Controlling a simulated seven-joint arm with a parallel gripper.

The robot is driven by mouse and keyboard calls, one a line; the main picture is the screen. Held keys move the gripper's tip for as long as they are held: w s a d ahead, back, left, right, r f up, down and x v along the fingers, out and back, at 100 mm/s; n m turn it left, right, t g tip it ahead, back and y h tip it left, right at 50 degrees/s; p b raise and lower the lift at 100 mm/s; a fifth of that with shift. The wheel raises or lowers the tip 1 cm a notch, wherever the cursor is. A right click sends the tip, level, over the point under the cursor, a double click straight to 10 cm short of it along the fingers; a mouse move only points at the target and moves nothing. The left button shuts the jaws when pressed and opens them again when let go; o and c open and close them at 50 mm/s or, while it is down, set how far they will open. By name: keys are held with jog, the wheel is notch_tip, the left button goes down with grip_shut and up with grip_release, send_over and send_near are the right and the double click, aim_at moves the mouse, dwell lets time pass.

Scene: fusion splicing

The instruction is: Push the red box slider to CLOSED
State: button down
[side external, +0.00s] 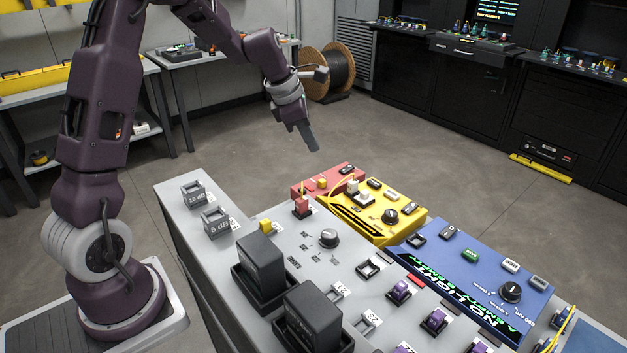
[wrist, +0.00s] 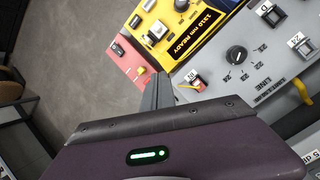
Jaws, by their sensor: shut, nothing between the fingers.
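The red box (side external: 338,174) sits at the far end of the grey bench, beside a yellow unit. A small yellow piece (side external: 322,183), which looks like its slider knob, and a dark part (side external: 347,169) show on its top. The red box also shows in the wrist view (wrist: 126,62), with the yellow piece (wrist: 141,71) near the fingers. My gripper (side external: 313,149) is shut and empty, pointing down above the red box, apart from it. My gripper's fingers (wrist: 158,88) hide part of the box in the wrist view. The slider's lettering is too small to read.
The yellow unit (side external: 384,213) with a knob and white parts adjoins the red box. A red connector (side external: 302,208) with a yellow cable stands just in front. Tall black blocks (side external: 262,262) and a blue panel (side external: 470,262) lie nearer. Floor beyond the box is clear.

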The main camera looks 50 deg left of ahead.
jog(key=w+a+f+n, duration=0.3)
jog(key=a+f+n, duration=0.4)
jog(key=f, duration=0.2)
send_near(318, 189)
jog(key=x, duration=0.5)
jog(key=shift+w+f, duration=0.1)
jog(key=shift+f, duration=0.15)
